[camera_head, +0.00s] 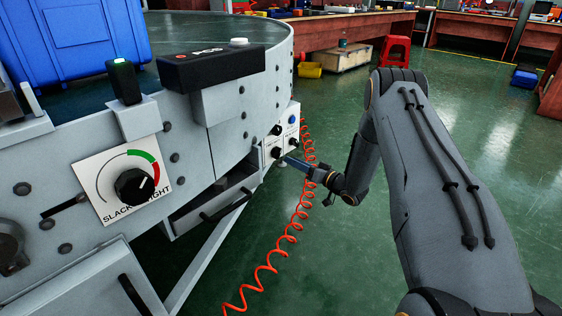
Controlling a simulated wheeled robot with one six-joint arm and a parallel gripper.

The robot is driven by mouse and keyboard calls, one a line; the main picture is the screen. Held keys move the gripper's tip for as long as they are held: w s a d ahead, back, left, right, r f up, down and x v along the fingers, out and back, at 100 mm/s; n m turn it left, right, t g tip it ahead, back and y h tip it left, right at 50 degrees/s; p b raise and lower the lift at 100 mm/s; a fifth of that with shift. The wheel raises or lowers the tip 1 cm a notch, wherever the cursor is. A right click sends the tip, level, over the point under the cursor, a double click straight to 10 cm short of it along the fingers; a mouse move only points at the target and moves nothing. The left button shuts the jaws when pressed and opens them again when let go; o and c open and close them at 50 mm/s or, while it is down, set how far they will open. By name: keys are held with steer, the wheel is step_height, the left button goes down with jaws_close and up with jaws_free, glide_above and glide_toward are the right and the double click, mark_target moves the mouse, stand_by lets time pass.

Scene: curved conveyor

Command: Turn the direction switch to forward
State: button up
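A small white control panel (283,134) sits on the side of the curved conveyor (225,130), near the middle of the picture. It carries small black knobs, one at the upper left (277,130) and one at the lower left (276,152), and a blue button (292,119). Their labels are too small to read, so I cannot tell which is the direction switch or how it is set. My gripper (287,161) is just below and to the right of the lower knobs, pointing left toward the panel. Whether it touches anything, or is open, cannot be made out.
A red coiled cable (290,232) hangs close to my gripper. A large dial marked SLACK and TIGHT (134,186) is at the left. A blue crate (75,40) stands on the conveyor. The green floor at the right is mostly clear, with a red stool (395,50) farther back.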

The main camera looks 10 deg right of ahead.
mark_target(280, 154)
steer(key=b+x, duration=0.3)
steer(key=x, duration=0.4)
steer(key=shift+w+a, duration=0.25)
steer(key=shift+w, duration=0.05)
steer(key=shift+c, duration=0.2)
jaws_close()
